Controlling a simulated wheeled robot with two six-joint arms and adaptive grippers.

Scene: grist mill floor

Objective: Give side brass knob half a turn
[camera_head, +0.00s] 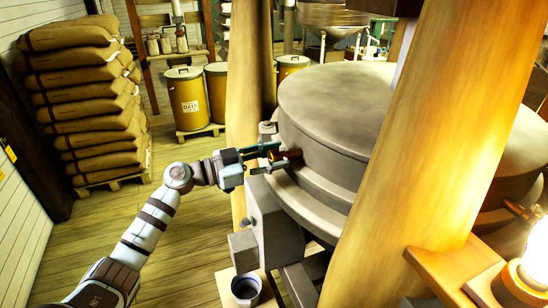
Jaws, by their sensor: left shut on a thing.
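The brass knob (291,154) juts from the side of the round grey millstone casing (333,108), near the middle of the head view. My left gripper (276,158) reaches in from the left and is shut on the knob, with one finger above it and one below. The fingers hide part of the knob, and its turn angle cannot be read. My right gripper is not in view.
Thick wooden posts (430,150) stand in front of and behind the casing. A grey chute box (265,215) and a bucket (246,289) are below my gripper. Stacked sacks (85,100) and yellow drums (188,100) stand behind. A bright lamp (522,280) is at lower right.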

